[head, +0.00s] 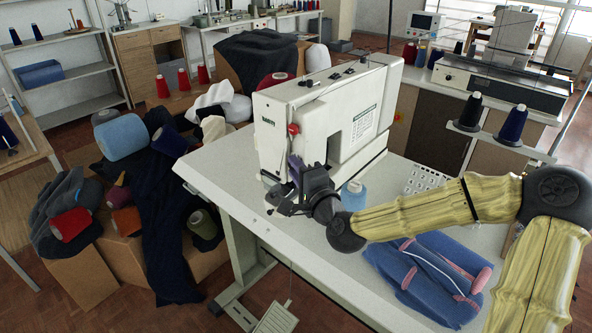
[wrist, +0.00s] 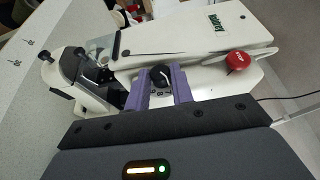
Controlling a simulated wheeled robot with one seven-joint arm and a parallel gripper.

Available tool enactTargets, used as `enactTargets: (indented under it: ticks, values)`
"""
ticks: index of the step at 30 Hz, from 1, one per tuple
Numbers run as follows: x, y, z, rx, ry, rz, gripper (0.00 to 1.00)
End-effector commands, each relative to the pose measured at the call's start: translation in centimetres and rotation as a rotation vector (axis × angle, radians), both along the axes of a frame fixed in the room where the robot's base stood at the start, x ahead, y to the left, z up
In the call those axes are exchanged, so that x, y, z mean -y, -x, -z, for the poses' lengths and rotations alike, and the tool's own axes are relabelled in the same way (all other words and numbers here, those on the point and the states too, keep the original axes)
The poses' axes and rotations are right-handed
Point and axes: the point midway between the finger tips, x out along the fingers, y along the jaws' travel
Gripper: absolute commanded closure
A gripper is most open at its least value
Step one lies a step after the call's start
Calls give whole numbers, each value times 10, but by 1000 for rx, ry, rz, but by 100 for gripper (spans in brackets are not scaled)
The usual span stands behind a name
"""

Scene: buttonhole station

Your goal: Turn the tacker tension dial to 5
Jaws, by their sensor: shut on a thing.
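The tacker (head: 275,105) is a white sewing machine on the worktable, and it fills the middle of the wrist view (wrist: 205,32). Its tension dial (wrist: 160,73) is a small black round knob on the machine's face, seen between the two purple fingers of my gripper (wrist: 159,82). The fingers are shut on the dial from both sides.
A red round knob (wrist: 236,62) is just right of the dial; it also shows in the head view (head: 293,129). A folded blue garment (head: 428,275) lies on the white table (head: 225,165), near a light blue thread cone (head: 353,195). Fabric and cones are piled left of the table.

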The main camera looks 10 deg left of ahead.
Motion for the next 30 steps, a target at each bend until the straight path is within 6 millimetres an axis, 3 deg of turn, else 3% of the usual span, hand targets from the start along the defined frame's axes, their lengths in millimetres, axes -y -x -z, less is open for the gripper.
enactTargets:
  ticks: [23,24,27,30]
  values:
    - [0,0,-1,-72,120,0,100]
    - [0,0,-1,-72,120,0,75]
    - [0,0,-2,-72,119,1,55]
    - [0,0,-2,-72,119,1,55]
